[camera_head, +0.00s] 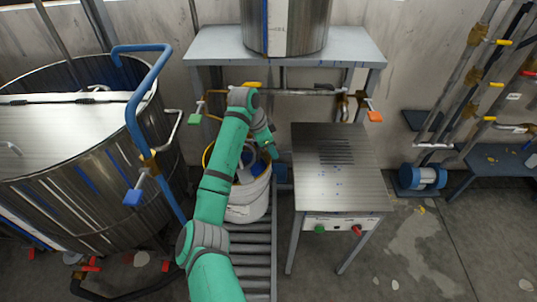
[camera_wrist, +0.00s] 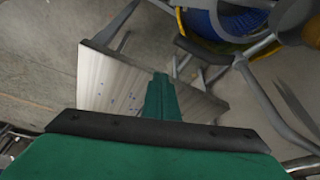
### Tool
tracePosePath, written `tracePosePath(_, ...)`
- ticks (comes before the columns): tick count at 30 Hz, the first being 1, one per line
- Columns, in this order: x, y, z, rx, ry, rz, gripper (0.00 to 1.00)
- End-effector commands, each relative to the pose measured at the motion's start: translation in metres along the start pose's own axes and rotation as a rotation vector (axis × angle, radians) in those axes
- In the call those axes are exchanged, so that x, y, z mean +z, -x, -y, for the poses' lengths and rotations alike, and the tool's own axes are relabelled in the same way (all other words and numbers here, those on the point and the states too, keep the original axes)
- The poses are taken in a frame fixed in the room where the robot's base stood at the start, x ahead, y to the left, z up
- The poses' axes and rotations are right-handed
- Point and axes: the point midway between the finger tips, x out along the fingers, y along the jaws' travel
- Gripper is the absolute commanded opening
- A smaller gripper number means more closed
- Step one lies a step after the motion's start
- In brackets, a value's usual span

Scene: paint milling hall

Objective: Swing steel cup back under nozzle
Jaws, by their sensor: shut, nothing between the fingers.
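My gripper (camera_head: 267,148) is shut and empty above the right side of an open white bucket (camera_head: 247,212), in the head view. Pipe fittings run under the steel shelf (camera_head: 222,50), with a green handle (camera_head: 195,118) at left, a yellow handle (camera_head: 252,84) in the middle and an orange handle (camera_head: 375,116) at right. I cannot make out the steel cup or the nozzle for certain; my arm covers part of the middle fittings and the bucket.
A steel table (camera_head: 335,185) with push buttons stands right of the bucket. The bucket stands on a roller conveyor (camera_head: 250,262). A large steel vat (camera_head: 60,190) with a blue curved pipe (camera_head: 140,90) is at left. A steel tank (camera_head: 287,25) stands on the shelf. Floor at right is open.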

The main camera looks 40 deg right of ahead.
Motion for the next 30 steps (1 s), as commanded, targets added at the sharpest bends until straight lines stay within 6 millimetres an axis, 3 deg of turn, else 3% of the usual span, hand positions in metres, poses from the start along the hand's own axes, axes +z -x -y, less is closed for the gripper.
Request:
tracePosePath(1, 0.002, 0.017, 0.005, -0.009, 0.004, -0.002, 0.00)
tracePosePath(3, 0.002, 0.031, 0.006, -0.009, 0.003, -0.002, 0.00)
tracePosePath(12, -0.010, 0.076, 0.009, -0.002, -0.012, -0.003, 0.00)
tracePosePath(18, -0.011, 0.087, 0.009, 0.000, -0.014, -0.004, 0.00)
tracePosePath(30, -0.004, 0.091, 0.011, -0.003, -0.004, -0.004, 0.00)
